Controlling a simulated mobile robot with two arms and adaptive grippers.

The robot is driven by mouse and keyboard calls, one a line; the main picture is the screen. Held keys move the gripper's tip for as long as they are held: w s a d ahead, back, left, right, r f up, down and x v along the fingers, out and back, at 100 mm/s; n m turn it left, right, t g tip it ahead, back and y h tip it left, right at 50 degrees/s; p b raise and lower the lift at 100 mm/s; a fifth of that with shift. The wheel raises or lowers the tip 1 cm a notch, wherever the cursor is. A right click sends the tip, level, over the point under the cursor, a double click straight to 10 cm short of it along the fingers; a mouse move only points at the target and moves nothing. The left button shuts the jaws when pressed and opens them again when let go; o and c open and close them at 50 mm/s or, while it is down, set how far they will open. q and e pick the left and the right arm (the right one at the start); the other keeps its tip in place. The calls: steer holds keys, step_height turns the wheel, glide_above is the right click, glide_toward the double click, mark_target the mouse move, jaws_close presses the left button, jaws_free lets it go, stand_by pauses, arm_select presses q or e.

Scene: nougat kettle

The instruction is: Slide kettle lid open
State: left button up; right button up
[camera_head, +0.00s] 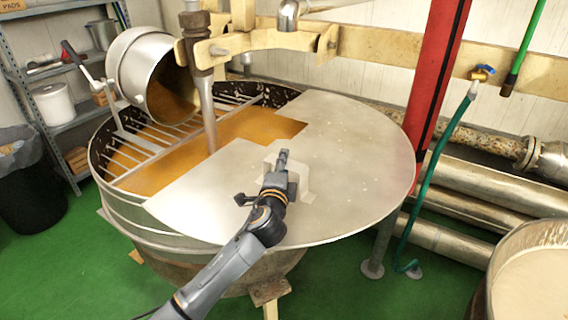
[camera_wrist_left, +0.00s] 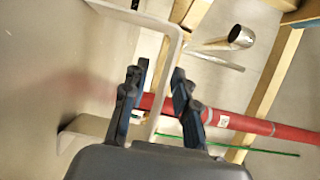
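The kettle lid (camera_head: 345,135) is a flat grey metal plate over the right and front part of the large round kettle (camera_head: 150,222). Brown contents show through the uncovered left and back part. The lid's bent metal handle (camera_head: 303,182) stands on the plate and is partly hidden behind my left gripper (camera_head: 284,156). In the left wrist view the handle (camera_wrist_left: 169,70) passes between the two spread fingers of my left gripper (camera_wrist_left: 157,88), with gaps visible beside it. My right gripper is not in view.
A metal bar grate (camera_head: 165,135) and a tilted metal pot (camera_head: 152,75) are at the kettle's left. A stirring shaft (camera_head: 206,110) goes down into the opening. A red post (camera_head: 437,80) and a green hose (camera_head: 432,175) stand at the right.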

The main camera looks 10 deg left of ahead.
arm_select(q)
steer(key=shift+s, duration=0.2)
steer(key=s, duration=1.1)
steer(key=shift+s+d, duration=0.35)
